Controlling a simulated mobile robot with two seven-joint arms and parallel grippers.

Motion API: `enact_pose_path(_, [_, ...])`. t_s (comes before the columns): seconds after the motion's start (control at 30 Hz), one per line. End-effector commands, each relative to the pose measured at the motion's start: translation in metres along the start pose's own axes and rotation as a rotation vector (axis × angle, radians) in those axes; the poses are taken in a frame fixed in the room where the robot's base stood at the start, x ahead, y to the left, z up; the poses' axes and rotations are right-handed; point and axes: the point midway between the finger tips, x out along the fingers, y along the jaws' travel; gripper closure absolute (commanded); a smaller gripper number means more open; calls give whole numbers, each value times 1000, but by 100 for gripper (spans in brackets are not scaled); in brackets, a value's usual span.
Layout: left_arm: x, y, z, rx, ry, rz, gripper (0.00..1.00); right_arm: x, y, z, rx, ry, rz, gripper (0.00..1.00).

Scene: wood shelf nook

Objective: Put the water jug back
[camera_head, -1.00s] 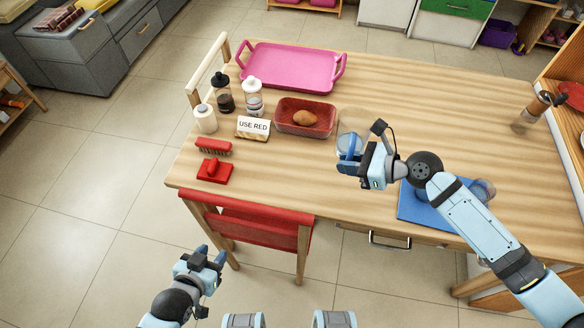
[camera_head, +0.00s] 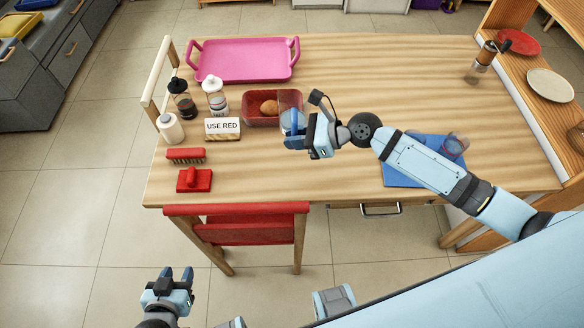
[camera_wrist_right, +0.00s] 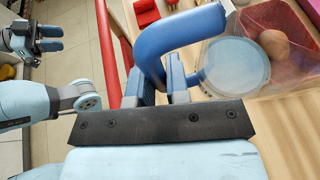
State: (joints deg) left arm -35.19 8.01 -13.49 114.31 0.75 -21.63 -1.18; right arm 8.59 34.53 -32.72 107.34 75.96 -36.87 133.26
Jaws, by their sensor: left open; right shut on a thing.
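The water jug (camera_head: 290,98) is clear with a blue lid and handle. My right gripper (camera_head: 294,139) is shut on its handle. In the right wrist view the blue handle of the jug (camera_wrist_right: 178,36) runs between the fingers of my right gripper (camera_wrist_right: 164,82), and the clear round body lies to the right. In the head view the jug overlaps the right end of the red container. I cannot tell whether its base touches the table.
A blue cloth (camera_head: 400,178) lies under my right arm. A shelf with plates (camera_head: 550,85) stands right.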

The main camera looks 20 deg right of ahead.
Motion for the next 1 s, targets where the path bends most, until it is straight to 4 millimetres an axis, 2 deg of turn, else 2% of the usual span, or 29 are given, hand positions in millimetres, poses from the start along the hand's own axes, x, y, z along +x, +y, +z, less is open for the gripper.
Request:
enact_pose_path(0.03, [3,0,4,0,0,1,57,6,0,-15,4,1,1,100])
enact_pose_path(0.1, [5,0,8,-1,0,1,57,13,0,-32,4,1,0,100])
enact_pose_path(0.33, [11,0,18,-6,-7,2,57,33,0,-78,2,0,0,100])
enact_pose_path(0.57, [12,1,16,-13,-3,2,57,40,0,-96,1,-1,1,100])
enact_pose_path(0.8, [18,0,25,-21,-17,2,57,53,0,-128,1,0,0,100])
enact_pose_path(1.0, [18,0,23,-25,-16,2,57,55,0,-132,-1,-2,0,100])
